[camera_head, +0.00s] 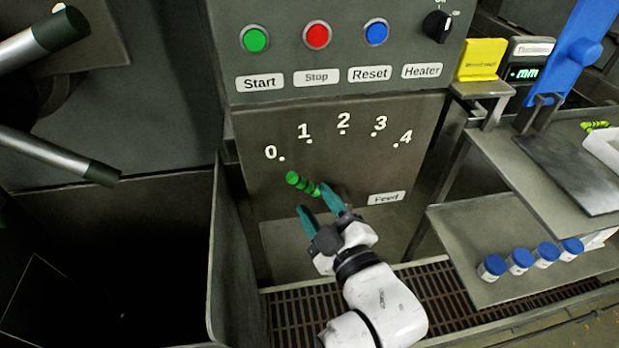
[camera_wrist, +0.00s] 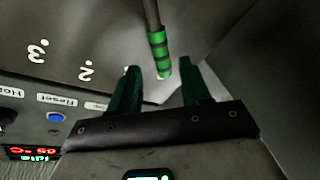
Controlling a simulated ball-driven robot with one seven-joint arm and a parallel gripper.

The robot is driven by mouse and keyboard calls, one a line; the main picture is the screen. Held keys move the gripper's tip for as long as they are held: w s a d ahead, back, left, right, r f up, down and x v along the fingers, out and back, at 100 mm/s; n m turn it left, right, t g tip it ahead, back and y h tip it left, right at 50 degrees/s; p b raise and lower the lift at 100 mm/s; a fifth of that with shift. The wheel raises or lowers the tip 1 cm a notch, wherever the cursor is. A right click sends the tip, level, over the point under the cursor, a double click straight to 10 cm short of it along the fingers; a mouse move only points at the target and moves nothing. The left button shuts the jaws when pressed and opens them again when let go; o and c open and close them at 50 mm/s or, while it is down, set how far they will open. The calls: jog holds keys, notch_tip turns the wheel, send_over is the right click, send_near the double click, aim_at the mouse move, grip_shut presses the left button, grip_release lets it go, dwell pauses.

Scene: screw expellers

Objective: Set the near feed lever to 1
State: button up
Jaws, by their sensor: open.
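The feed lever has a green ribbed handle (camera_head: 302,184) and sticks out from the dark panel under the numbers 0 to 4. Its handle tip leans to the upper left, nearest the 0 mark (camera_head: 281,158). The 1 mark (camera_head: 309,141) is above and to the right of the tip. My gripper (camera_head: 318,202) is open just below the handle, its two green fingers apart. In the wrist view the handle (camera_wrist: 159,52) hangs down, its end between the fingertips of my gripper (camera_wrist: 160,70), with gaps on both sides. The lever's base is partly hidden by a finger.
Start (camera_head: 255,39), Stop (camera_head: 317,35) and Reset (camera_head: 376,32) buttons and a Heater knob (camera_head: 437,26) sit above the dial. A side shelf (camera_head: 500,220) with several blue-capped jars stands at right. A dark open bin (camera_head: 213,255) is at left.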

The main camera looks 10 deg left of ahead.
aim_at(304, 188)
jog(key=x, duration=0.6)
jog(key=shift+a, duration=0.25)
jog(key=shift+c, duration=0.4)
grip_shut()
